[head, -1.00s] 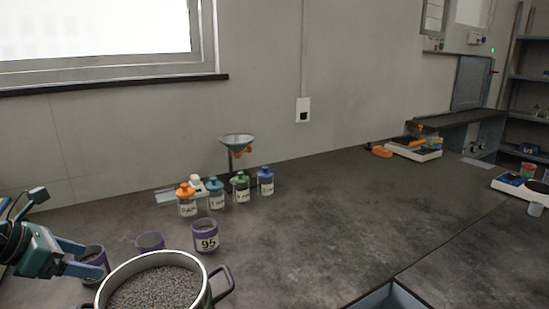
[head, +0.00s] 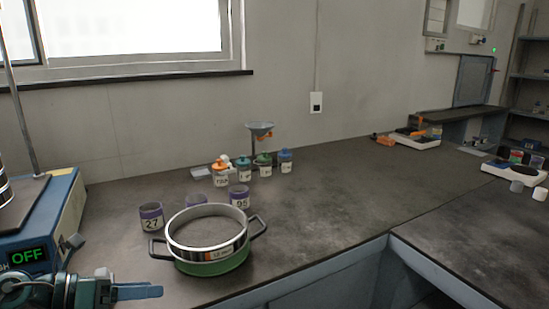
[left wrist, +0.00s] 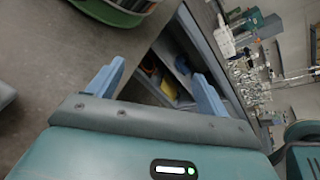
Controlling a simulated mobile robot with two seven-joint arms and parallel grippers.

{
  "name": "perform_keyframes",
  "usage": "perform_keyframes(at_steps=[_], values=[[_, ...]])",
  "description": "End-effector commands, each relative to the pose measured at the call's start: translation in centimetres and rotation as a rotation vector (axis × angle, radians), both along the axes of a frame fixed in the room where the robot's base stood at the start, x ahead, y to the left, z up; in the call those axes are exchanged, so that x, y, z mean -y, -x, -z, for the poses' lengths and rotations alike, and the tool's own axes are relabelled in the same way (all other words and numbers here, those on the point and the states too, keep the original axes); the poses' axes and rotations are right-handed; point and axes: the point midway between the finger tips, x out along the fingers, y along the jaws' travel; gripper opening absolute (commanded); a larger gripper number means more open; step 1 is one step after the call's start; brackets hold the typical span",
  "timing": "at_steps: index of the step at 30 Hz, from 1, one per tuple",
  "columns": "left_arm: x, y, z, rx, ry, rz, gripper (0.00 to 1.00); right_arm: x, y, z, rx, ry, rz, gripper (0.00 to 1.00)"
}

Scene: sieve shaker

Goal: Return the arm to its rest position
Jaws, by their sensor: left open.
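My left gripper (head: 137,291) is at the lower left of the head view, in front of the blue machine and nearer than the sieve. In the left wrist view its two blue fingers (left wrist: 158,88) stand wide apart with nothing between them. Beyond them are the bench edge and an open space under it. My right gripper is in neither view.
A sieve with a steel rim and green base (head: 212,262) stands on the bench (head: 330,200). Purple cups, one marked 27 (head: 151,217), stand behind it. A blue machine (head: 50,225) reads OFF at left. Capped bottles (head: 264,166) stand farther back.

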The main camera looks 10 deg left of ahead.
Motion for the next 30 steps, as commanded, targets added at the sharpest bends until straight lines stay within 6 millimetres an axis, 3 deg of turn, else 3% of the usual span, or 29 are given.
perform_keyframes(at_steps=[1, 3, 8, 12, 15, 20, 21, 30], values=[[2.5, 0.7, 0.7, -0.037, 0.201, -0.033, 0.79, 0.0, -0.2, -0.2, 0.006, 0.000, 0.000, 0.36], [5.1, 1.4, 0.9, -0.103, 0.495, -0.110, 0.79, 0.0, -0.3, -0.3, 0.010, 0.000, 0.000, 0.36], [8.4, 2.7, 3.2, -0.390, 1.205, -0.403, 0.79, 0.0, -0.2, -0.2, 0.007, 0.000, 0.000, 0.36], [10.8, 4.6, 7.8, -0.730, 1.685, -0.697, 0.79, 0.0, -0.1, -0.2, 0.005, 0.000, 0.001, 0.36], [13.6, 6.6, 11.0, -0.990, 1.925, -0.884, 0.79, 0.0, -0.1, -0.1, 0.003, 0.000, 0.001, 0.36], [19.5, 10.4, 14.4, -1.417, 2.171, -1.128, 0.79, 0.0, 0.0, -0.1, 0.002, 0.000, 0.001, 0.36], [20.1, 10.7, 13.7, -1.463, 2.180, -1.162, 0.79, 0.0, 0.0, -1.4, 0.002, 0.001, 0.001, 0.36], [19.4, 10.4, 10.6, -1.413, 2.061, -1.314, 0.79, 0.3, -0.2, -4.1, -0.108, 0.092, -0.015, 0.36]])
